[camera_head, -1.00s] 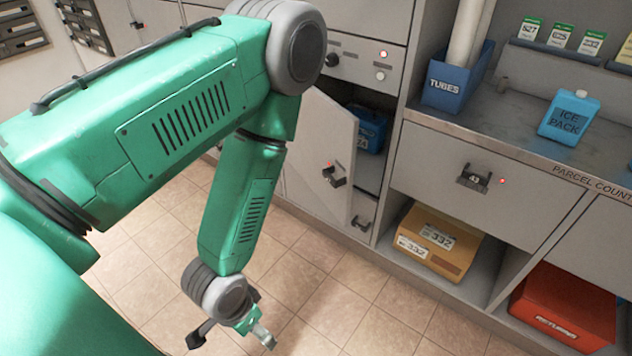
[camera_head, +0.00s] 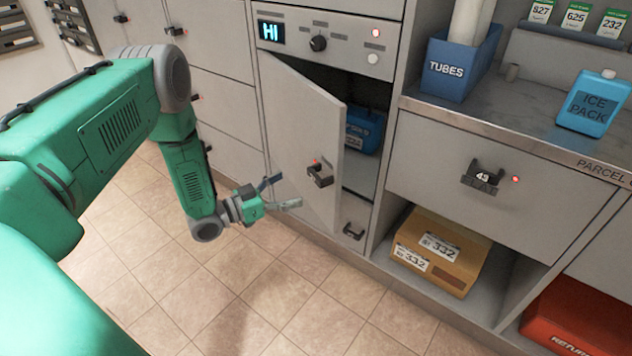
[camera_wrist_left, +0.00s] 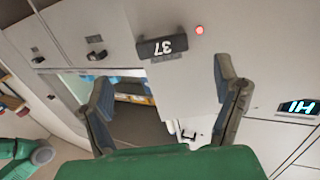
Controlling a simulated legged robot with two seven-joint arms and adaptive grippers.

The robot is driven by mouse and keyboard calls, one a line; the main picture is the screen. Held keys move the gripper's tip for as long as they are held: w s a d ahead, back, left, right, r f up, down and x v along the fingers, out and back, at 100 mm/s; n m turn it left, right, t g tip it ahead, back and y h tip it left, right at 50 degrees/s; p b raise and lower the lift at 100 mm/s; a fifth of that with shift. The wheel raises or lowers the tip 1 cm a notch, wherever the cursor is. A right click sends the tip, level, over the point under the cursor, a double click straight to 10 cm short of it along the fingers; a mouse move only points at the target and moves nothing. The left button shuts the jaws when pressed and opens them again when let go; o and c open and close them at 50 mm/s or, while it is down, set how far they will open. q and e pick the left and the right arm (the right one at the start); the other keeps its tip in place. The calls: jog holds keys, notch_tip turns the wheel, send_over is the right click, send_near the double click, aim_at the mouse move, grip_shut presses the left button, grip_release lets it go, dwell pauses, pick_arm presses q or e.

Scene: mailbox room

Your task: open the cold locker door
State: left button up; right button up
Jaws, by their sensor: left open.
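The cold locker door (camera_head: 300,130) is a grey panel standing partly open, swung outward from its left side. Its black handle (camera_head: 319,175), with a red light, is on the outer face near the free edge. The handle, marked 37, also shows in the left wrist view (camera_wrist_left: 167,47). A blue box (camera_head: 358,128) is inside the locker. My left gripper (camera_head: 287,192) is open and empty, below and left of the handle, by the outer face of the door. In the left wrist view its fingers (camera_wrist_left: 165,80) are spread, with the handle beyond them. My right gripper is not in view.
Above the locker is a panel with a "HI" display (camera_head: 271,32), a dark knob (camera_head: 318,43) and a red light. To the right are a closed drawer (camera_head: 440,150), a counter (camera_head: 480,120) with an ice pack (camera_head: 592,105), and a cardboard box (camera_head: 440,250). The tiled floor (camera_head: 260,300) is clear.

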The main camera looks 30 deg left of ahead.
aim_at(313, 178)
pick_arm(q)
jog(key=b+x, duration=0.1)
jog(key=x, duration=0.2)
jog(key=b+x, duration=0.1)
jog(key=x, duration=0.3)
jog(key=shift+w+a+f, duration=0.1)
jog(key=shift+w+f, duration=0.15)
jog(key=shift+w+d+r, duration=0.15)
jog(key=shift+w+d, duration=0.2)
jog(key=shift+w, duration=0.1)
jog(key=c, duration=1.7)
jog(key=shift+s, duration=0.1)
